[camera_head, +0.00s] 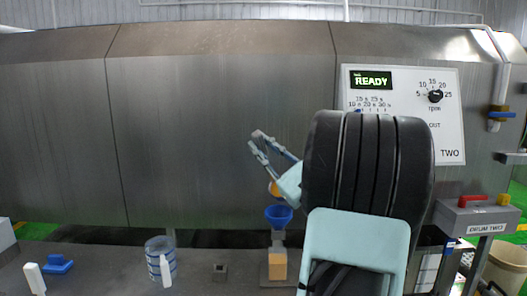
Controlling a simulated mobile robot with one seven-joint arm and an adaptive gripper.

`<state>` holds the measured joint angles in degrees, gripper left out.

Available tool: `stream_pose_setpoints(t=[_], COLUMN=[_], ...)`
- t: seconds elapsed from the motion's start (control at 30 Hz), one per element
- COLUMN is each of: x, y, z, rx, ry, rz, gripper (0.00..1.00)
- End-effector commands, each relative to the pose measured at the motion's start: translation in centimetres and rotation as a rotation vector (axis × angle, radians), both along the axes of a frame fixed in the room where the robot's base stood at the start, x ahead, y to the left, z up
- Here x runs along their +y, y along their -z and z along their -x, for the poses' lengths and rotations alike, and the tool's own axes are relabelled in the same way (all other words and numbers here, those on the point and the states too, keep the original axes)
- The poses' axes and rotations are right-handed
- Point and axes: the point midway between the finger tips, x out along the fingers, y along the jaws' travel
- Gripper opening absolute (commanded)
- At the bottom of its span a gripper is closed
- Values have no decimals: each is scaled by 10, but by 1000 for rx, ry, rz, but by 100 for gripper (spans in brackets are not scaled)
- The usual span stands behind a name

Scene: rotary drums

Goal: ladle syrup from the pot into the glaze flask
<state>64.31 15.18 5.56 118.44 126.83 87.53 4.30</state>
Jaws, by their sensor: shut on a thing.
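My gripper (262,140) is up and left of my dark arm, in front of the steel drum housing. Its fingers are shut on a small pale thing that is too small to identify. An orange rounded thing shows partly behind my gripper's base, just above a blue funnel (278,214). The funnel stands over a grey neck and an amber block-shaped vessel (277,265), which looks like the glaze flask. A blue-and-clear banded round container (153,248), possibly the pot, stands to the left on the bench. A white upright piece (166,271) is in front of it.
A blue piece (58,264) and a white piece (34,278) are at far left. A panel (450,130) reads READY. A grey box (477,217) with red and yellow parts is at right.

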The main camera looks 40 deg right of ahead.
Motion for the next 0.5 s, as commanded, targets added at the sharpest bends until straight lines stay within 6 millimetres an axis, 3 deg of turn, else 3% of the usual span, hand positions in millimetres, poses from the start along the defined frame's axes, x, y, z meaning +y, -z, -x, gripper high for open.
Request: stream_pose_setpoints(t=[0.5], x=[11], y=[12], z=[7], rx=[-43], ry=[0], rz=[64], gripper=[0])
